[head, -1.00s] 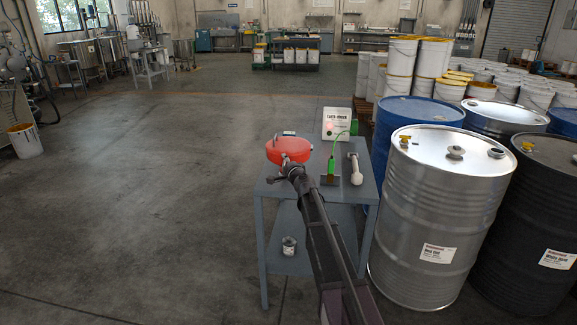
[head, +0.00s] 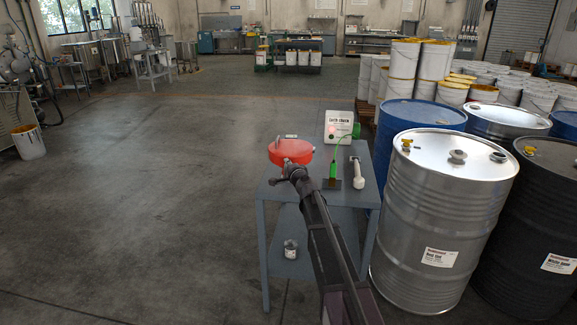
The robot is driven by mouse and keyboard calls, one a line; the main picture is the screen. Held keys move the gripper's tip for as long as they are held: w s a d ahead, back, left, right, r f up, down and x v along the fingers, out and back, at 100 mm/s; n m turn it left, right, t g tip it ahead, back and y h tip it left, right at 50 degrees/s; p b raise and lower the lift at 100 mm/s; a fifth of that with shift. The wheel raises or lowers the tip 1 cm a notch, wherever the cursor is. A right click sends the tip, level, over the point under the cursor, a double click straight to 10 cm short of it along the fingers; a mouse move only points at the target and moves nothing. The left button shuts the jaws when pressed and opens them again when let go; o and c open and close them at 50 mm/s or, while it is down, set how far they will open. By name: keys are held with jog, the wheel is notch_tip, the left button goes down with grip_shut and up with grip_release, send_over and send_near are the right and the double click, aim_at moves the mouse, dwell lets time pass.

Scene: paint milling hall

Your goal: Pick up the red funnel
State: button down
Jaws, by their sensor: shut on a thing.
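The red funnel (head: 291,151) shows in the head view as a wide red bowl at the far left corner of the small grey table (head: 345,205). A small grey part shows at its rim. My gripper (head: 292,171) is at the near side of the funnel and shut on it. My arm hides the fingertips and the funnel's lower part. I cannot tell whether the funnel touches the tabletop or is above it.
A white box labelled "Earth check" (head: 338,125) with a green cable, a green clamp (head: 333,172) and a white-handled tool (head: 356,174) are on the table. A metal can (head: 290,249) is on the lower shelf. Drums (head: 440,220) stand close on the right.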

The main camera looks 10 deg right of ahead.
notch_tip(320, 180, up, 9)
jog(key=p, duration=0.8)
jog(key=shift+p, duration=0.35)
jog(key=shift+r, duration=0.1)
jog(key=shift+d, duration=0.1)
